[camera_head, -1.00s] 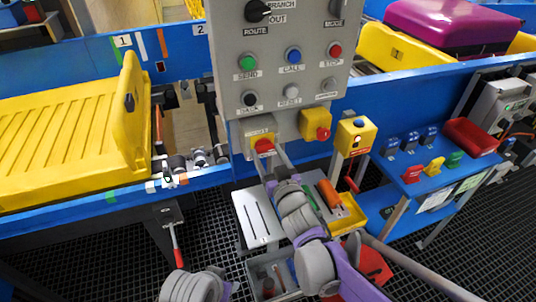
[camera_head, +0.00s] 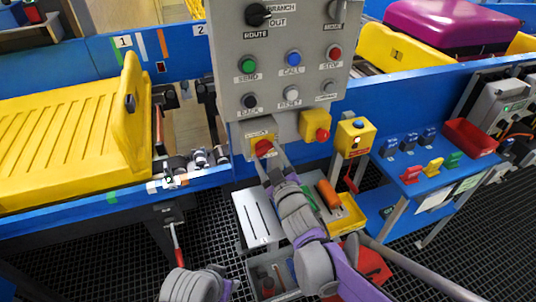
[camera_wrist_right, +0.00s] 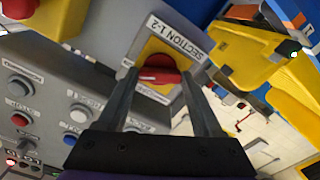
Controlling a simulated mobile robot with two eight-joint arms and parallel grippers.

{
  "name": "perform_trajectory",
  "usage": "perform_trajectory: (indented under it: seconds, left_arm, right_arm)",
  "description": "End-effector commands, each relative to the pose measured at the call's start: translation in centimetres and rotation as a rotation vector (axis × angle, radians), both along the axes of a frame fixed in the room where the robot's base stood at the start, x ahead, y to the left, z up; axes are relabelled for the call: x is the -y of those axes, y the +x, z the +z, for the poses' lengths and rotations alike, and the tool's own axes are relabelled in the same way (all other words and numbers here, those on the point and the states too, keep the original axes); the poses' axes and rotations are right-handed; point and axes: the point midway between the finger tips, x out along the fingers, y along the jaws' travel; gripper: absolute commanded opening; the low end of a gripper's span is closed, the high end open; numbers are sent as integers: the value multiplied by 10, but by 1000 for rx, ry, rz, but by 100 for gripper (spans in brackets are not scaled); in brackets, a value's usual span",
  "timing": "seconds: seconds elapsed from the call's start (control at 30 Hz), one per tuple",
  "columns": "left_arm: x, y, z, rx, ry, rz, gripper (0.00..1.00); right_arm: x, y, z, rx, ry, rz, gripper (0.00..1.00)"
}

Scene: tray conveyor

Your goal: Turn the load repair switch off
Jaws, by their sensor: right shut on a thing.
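A red rotary knob on a yellow plate (camera_head: 263,147) sits on a grey box below the control panel. In the right wrist view the red knob (camera_wrist_right: 158,70) has a plate labelled "SECTION 1-2". My right gripper (camera_head: 268,160) reaches up to it from below. In the wrist view its two fingers (camera_wrist_right: 160,78) stand on either side of the knob and are shut on it. A second red knob (camera_head: 322,134) is on a yellow box to the right. I cannot read a "load repair" label. My left gripper is out of view; only part of my left arm shows at the bottom.
The grey control panel (camera_head: 283,40) with several buttons is above. A yellow tray (camera_head: 65,130) is on the conveyor at left. A yellow box with a blue button (camera_head: 355,137) and a blue tool shelf (camera_head: 425,170) stand to the right.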

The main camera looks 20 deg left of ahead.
Motion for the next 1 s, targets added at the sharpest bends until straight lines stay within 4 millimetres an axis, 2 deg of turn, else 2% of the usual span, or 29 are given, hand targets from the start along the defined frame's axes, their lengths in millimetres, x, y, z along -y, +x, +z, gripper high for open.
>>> perform_trajectory:
  seconds: [1.0]
  left_arm:
    - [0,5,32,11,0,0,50]
  right_arm:
    - [0,0,1,514,-762,-1,12]
